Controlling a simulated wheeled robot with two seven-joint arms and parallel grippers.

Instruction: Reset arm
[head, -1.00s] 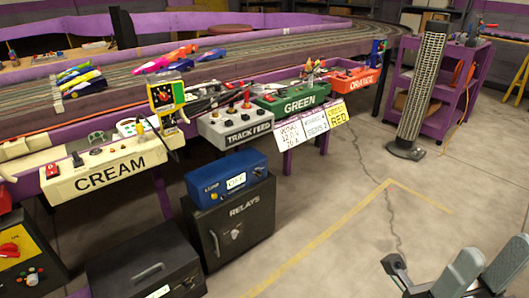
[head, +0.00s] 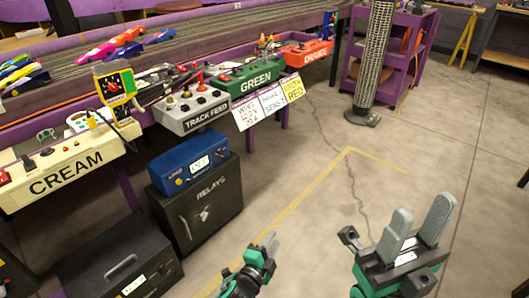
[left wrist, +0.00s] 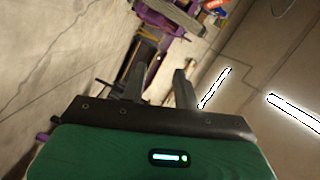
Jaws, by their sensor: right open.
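My left gripper (head: 269,241) is low in the middle of the head view, seen nearly edge-on above the bare floor. In the left wrist view its two grey fingers (left wrist: 158,86) stand apart with nothing between them. My right gripper (head: 420,218) is at the lower right of the head view. Its two pale grey fingers point up, are spread apart and hold nothing. Neither gripper touches anything.
The slot track table (head: 225,60) runs along the back left, with the cream (head: 62,172), track feed (head: 190,112) and green (head: 238,86) control boxes on its edge. The relays cabinet (head: 205,205) and a black case (head: 118,262) stand below. Floor around my grippers is clear.

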